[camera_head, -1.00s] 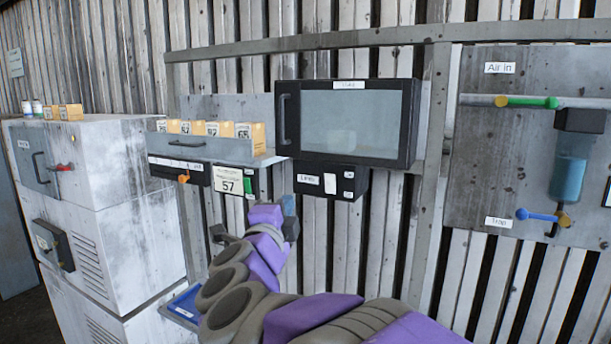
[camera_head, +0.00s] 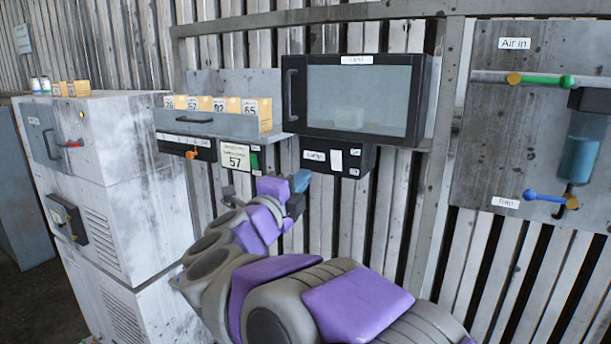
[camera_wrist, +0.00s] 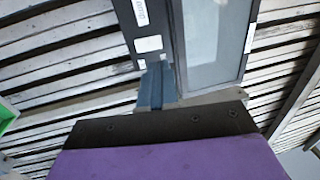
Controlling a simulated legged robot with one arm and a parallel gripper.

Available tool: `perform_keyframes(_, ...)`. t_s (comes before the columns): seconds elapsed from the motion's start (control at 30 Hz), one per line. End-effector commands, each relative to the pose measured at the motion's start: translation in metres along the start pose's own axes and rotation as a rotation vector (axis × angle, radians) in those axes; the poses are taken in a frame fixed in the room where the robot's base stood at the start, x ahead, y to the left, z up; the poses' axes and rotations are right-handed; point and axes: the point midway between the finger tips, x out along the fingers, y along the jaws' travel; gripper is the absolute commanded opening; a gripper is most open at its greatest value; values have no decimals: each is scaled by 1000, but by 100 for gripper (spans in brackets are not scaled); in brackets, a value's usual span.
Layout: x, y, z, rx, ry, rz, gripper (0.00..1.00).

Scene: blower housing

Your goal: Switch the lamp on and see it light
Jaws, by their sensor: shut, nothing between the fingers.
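The lamp's black switch box (camera_head: 340,157) hangs under a black-framed cabinet with a glass front (camera_head: 358,100). The box has a label reading like "Lamp", a white rocker (camera_head: 336,160) and small white labels at its right. The glass is grey and no light shows in it. My gripper (camera_head: 301,181) is shut and empty, just below and left of the switch box. In the wrist view my shut fingers (camera_wrist: 156,85) point at the box (camera_wrist: 148,30), their tips close to its lower white patch. I cannot tell whether they touch.
A panel with green (camera_head: 545,80) and blue (camera_head: 543,196) handles is at right. A grey machine cabinet (camera_head: 120,190) stands at far left.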

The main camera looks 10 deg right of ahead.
Motion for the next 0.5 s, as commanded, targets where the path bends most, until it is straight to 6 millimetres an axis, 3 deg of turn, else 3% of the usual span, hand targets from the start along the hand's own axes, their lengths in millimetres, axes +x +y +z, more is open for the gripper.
perform_keyframes(0.5, 97, 0, -2, 0, 3, -1, 0)
